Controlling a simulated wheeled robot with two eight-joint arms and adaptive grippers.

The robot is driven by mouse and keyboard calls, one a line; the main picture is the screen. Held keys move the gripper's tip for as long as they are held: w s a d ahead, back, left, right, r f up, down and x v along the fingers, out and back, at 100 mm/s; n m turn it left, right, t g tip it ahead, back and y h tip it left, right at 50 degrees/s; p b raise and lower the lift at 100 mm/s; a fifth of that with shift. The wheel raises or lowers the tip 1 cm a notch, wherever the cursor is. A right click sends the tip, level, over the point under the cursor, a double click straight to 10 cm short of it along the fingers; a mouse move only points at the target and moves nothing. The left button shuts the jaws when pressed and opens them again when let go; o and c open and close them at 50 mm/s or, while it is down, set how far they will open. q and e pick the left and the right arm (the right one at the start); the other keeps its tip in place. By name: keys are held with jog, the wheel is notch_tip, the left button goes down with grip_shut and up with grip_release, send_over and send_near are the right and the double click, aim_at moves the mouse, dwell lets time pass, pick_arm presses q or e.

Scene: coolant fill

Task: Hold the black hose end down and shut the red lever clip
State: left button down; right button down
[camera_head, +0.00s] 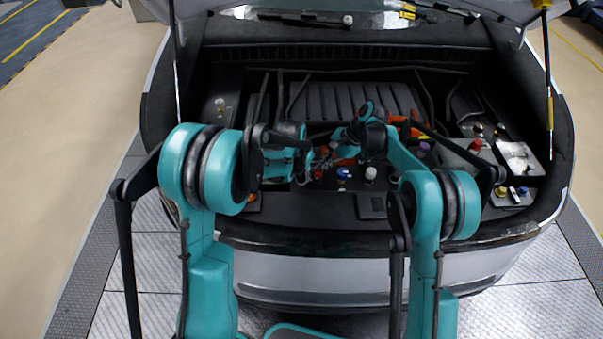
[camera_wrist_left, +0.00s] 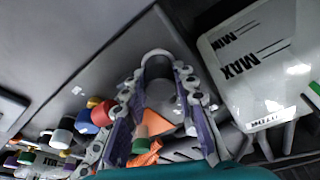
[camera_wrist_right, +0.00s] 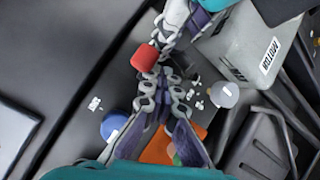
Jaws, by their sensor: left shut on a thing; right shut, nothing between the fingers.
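My left gripper (camera_head: 318,158) is shut on a dark round piece that looks like the black hose end (camera_wrist_left: 158,68); in the left wrist view it sits between the fingertips. My right gripper (camera_wrist_right: 170,78) is shut and empty, its tips close to the left gripper, which shows at the top of the right wrist view (camera_wrist_right: 178,22). A red piece (camera_wrist_right: 145,58) stands just left of the right fingertips; it looks like a round cap. I cannot make out the red lever clip for sure. The arms hide much of the work spot in the head view.
A pale tank (camera_wrist_left: 250,60) with MIN and MAX marks stands beside the left gripper. Several coloured caps stand in a row, among them a blue cap (camera_wrist_right: 115,122) near the right fingers. Orange parts (camera_wrist_right: 160,148) lie below the fingers. The raised hood is above the bay.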

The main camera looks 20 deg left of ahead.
jog(key=shift+f, duration=0.15)
jog(key=shift+s, duration=0.1)
jog(key=shift+s+d+r, duration=0.1)
jog(key=shift+s+d, duration=0.1)
jog(key=shift+s, duration=0.5)
jog(key=shift+s+d+r, duration=0.1)
jog(key=shift+s+d, duration=0.1)
jog(key=shift+s, duration=0.55)
jog(key=shift+s+d, duration=0.2)
jog(key=shift+s, duration=0.5)
jog(key=shift+s+f, duration=0.1)
jog(key=shift+f, duration=0.15)
notch_tip(320, 180, up, 8)
dwell(0.4)
